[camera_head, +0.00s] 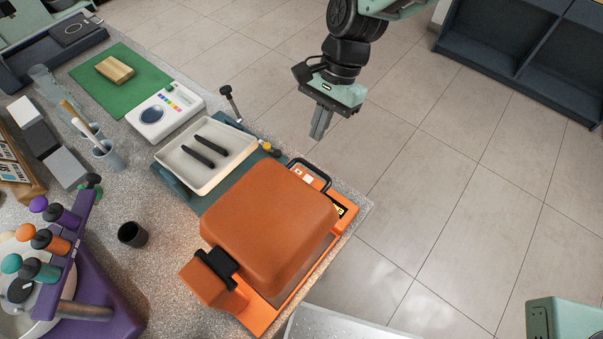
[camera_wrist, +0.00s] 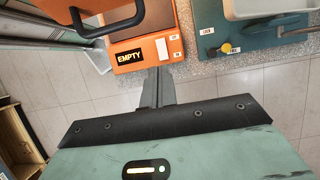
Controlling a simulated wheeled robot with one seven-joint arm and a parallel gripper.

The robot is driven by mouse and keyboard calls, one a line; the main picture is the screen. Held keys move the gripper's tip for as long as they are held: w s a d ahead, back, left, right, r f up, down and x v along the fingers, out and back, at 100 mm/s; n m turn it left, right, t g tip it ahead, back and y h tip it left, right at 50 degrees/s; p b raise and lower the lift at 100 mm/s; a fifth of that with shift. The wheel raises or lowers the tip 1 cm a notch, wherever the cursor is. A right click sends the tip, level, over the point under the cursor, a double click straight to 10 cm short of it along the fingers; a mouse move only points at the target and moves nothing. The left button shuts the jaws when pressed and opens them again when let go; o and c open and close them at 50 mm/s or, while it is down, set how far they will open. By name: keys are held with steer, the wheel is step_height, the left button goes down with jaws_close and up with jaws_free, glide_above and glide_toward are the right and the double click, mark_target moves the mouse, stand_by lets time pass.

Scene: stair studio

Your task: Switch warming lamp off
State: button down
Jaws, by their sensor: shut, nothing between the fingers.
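I cannot pick out a warming lamp for certain in either view. An orange machine (camera_head: 270,225) with a rounded lid and black handle stands at the counter's edge. The wrist view shows its front panel (camera_wrist: 125,45) with an "EMPTY" sign (camera_wrist: 129,57) and a white switch or label (camera_wrist: 162,48). My gripper (camera_head: 320,122) is shut and empty, pointing down over the floor beyond the counter. In the wrist view its fingers (camera_wrist: 157,88) appear just in front of the orange panel, apparently not touching it.
A teal base (camera_wrist: 265,40) with a yellow knob (camera_wrist: 226,47) sits beside the orange machine. A white tray (camera_head: 190,180) holds two dark bars. A white scale-like device (camera_head: 185,92), a green mat (camera_head: 95,75) and a dark cup (camera_head: 133,235) are on the counter.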

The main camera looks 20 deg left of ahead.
steer(key=shift+f, duration=0.1)
steer(key=p+x, duration=0.5)
steer(key=x, duration=0.8)
steer(key=shift+s+p, duration=0.1)
steer(key=shift+p, duration=0.3)
steer(key=shift+s+f, duration=0.15)
steer(key=shift+f, duration=0.2)
steer(key=shift+s+a+f+b, duration=0.2)
steer(key=shift+f+b, duration=0.3)
steer(key=shift+b, duration=0.25)
steer(key=shift+d+r, duration=0.1)
steer(key=shift+r, duration=0.1)
